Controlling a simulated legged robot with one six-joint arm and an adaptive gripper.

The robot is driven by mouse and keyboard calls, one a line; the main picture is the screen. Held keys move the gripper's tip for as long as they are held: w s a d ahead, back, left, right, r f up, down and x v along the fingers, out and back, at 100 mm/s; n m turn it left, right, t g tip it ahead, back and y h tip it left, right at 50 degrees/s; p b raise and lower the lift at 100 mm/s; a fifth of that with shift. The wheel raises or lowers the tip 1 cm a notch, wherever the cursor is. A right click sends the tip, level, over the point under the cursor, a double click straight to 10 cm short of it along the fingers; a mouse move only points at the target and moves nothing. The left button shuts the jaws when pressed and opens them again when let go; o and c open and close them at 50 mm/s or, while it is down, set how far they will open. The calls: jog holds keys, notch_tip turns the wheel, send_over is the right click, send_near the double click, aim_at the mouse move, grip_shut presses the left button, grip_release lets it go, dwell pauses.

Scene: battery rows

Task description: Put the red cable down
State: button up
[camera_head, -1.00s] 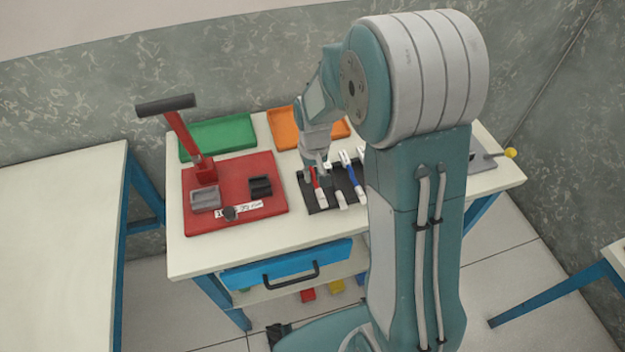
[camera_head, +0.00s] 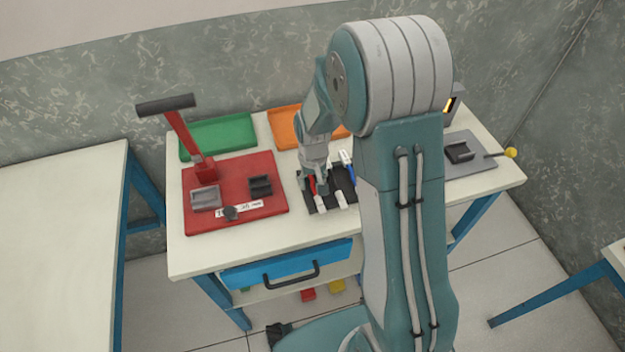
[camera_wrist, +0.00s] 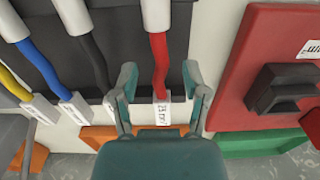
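The red cable (camera_wrist: 158,62) lies across the black holder (camera_wrist: 126,38), with white labelled ends. In the head view the red cable (camera_head: 312,186) is at the left end of the holder (camera_head: 334,207), partly hidden by my gripper. My gripper (camera_wrist: 162,83) is open, with one finger on each side of the red cable and a visible gap to each. In the head view my gripper (camera_head: 316,186) is low over the holder. Whether its fingertips touch the holder is unclear.
Blue (camera_wrist: 45,68), black (camera_wrist: 97,65) and yellow (camera_wrist: 14,85) cables lie beside the red one. A red press board (camera_head: 237,214) stands left of the holder. Green (camera_head: 217,137) and orange (camera_head: 283,127) trays are at the back. My arm hides part of the table's right side.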

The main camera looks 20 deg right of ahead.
notch_tip(320, 180, up, 11)
notch_tip(320, 180, up, 8)
jog(key=f+t, duration=0.1)
send_over(313, 182)
jog(key=s, duration=0.5)
jog(key=s+r+t, duration=0.2)
jog(key=s+r, duration=0.2)
jog(key=s, duration=0.4)
jog(key=s+r+t, duration=0.2)
jog(key=s+r, duration=0.2)
jog(key=s, duration=0.4)
jog(key=shift+t, duration=0.3)
